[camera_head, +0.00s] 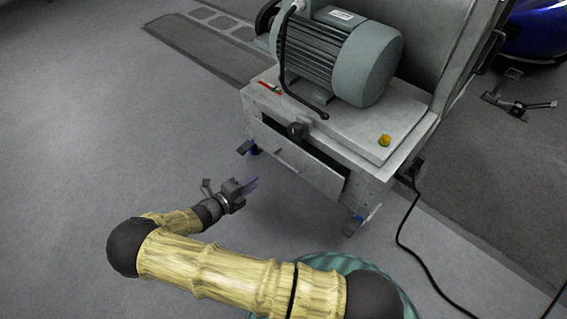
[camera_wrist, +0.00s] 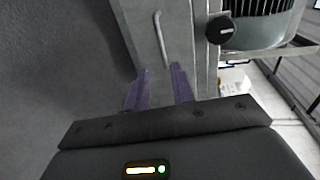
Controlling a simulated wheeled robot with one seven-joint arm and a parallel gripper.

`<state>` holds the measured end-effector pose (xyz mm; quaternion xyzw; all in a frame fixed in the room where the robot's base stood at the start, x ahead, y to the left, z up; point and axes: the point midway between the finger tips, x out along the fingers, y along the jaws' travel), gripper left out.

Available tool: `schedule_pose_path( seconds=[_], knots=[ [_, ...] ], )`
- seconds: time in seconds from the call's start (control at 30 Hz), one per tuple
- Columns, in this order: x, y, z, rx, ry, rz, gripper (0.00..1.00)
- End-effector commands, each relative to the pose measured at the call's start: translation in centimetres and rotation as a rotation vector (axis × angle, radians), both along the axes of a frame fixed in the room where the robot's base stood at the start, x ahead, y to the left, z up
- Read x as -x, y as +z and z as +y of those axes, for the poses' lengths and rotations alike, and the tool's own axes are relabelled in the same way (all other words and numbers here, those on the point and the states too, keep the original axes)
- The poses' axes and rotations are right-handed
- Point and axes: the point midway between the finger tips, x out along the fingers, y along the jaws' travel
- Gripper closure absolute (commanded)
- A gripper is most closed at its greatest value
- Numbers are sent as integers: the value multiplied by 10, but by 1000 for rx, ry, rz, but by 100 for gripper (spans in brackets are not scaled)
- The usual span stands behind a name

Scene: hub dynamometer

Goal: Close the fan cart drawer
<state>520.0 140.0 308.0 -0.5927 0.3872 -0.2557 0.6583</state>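The fan cart (camera_head: 400,140) is a grey metal cart with a motor on top. Its drawer (camera_head: 322,179) is partly open, with a dark gap showing behind its front panel. My gripper (camera_head: 252,184) is in front of the drawer, at its left part, and appears apart from it. In the wrist view the two purple fingers (camera_wrist: 161,88) are spread with nothing between them. The drawer's bar handle (camera_wrist: 161,40) lies just beyond the fingertips, on the pale drawer front (camera_wrist: 146,58). The inside of the drawer is too dark to make out.
The grey motor (camera_head: 340,55) and a yellow button (camera_head: 384,140) are on the cart top. A black cable (camera_head: 411,250) runs over the floor at right. The floor at left is clear.

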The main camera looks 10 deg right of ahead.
Motion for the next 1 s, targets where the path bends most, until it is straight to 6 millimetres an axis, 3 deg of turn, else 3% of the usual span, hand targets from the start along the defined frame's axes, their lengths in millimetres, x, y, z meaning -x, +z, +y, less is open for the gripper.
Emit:
schedule_pose_path(
  seconds=[0.7, 1.0],
  knots=[
    [-70, -31, -101, 2, -4, -2, 75],
    [-90, -34, -126, 1, -1, 0, 75]
  ],
)
